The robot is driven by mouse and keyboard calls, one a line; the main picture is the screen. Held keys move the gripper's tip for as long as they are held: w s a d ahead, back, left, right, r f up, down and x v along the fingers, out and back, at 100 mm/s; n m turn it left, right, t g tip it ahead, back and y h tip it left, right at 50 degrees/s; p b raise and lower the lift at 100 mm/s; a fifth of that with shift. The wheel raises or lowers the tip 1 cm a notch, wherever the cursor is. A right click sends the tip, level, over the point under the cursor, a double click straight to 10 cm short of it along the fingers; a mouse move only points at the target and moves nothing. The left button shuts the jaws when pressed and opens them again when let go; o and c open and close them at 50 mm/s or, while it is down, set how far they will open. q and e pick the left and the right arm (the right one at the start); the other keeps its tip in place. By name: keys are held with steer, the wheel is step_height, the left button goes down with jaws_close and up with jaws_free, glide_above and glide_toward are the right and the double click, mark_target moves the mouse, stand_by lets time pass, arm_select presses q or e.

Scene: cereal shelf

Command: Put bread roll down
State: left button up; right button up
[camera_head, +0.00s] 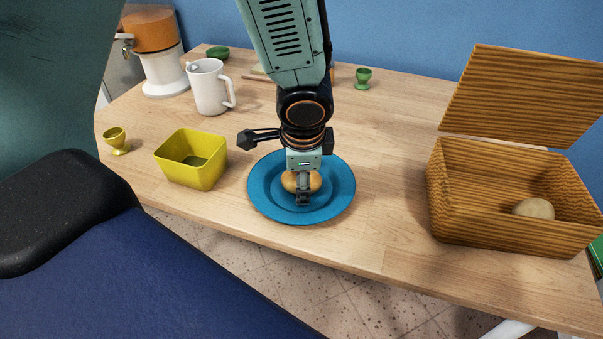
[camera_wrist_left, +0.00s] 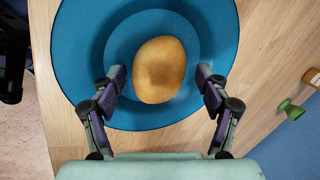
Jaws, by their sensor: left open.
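The bread roll (camera_head: 289,182) is round and golden brown and rests on the blue plate (camera_head: 338,198), near its middle. In the left wrist view the roll (camera_wrist_left: 159,70) lies on the plate (camera_wrist_left: 76,60) with clear gaps on both sides. My left gripper (camera_head: 303,190) points down over the plate and partly hides the roll in the head view. In the left wrist view its fingers (camera_wrist_left: 160,84) are open, one on each side of the roll, not touching it. My right gripper is not in view.
A yellow bowl (camera_head: 191,171) stands left of the plate, with a yellow egg cup (camera_head: 117,141) further left. A white mug (camera_head: 208,90) and green egg cup (camera_head: 363,77) stand behind. An open wooden bread box (camera_head: 495,224) at right holds another roll (camera_head: 534,208). Table between plate and box is clear.

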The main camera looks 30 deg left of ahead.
arm_select(q)
steer(key=shift+r+p, duration=0.45)
steer(key=shift+r, duration=0.05)
steer(key=p+v, duration=0.4)
steer(key=v, duration=0.1)
steer(key=p+v, duration=0.6)
steer(key=p, duration=0.1)
steer(key=shift+r, duration=0.25)
steer(key=shift+s, duration=0.1)
